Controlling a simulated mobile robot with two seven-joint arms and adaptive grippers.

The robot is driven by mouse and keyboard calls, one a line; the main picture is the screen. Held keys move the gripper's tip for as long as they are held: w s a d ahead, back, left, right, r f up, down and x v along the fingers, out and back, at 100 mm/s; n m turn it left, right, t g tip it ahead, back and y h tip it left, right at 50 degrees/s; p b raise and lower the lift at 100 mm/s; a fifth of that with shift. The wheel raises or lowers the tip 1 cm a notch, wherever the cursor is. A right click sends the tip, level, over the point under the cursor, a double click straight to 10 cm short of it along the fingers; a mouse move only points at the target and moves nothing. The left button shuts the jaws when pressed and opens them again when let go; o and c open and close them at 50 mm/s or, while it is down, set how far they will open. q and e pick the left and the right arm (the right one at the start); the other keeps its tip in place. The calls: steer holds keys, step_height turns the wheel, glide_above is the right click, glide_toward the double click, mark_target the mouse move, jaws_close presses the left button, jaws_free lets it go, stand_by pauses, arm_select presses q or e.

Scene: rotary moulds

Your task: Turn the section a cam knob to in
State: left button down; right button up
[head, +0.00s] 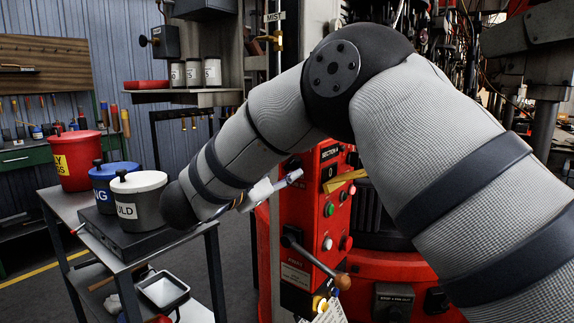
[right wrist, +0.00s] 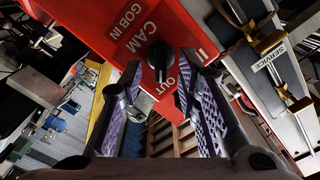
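The black cam knob (right wrist: 158,56) sits on the red panel face (right wrist: 185,28) in the right wrist view. White lettering beside it reads CAM and GOB IN, and OUT stands just below it. A pale mark at the knob's lower end seems to face the OUT side. My right gripper (right wrist: 161,72) is open, its purple-padded fingers apart with the knob seen between their tips; I cannot tell whether they touch it. In the head view my right gripper (head: 285,182) shows only in part at the SECTION A panel (head: 328,205). The knob is not discernible there. My left gripper is out of view.
A lever with a wooden knob (head: 342,282) juts from the panel's lower part. A grey trolley (head: 128,266) with red, blue and grey pots stands at the left. Open floor lies between trolley and machine.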

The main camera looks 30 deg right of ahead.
steer(key=shift+w+d, duration=0.2)
steer(key=shift+d, duration=0.3)
jaws_close()
steer(key=n, duration=0.4)
steer(key=shift+w+r+n, duration=0.1)
steer(key=shift+n, duration=0.3)
steer(key=n, duration=0.4)
steer(key=shift+w+a, duration=0.1)
steer(key=shift+w, duration=0.05)
steer(key=n, duration=0.5)
steer(key=shift+w, duration=0.1)
steer(key=shift+a+n, duration=0.1)
steer(key=shift+n, duration=1.9)
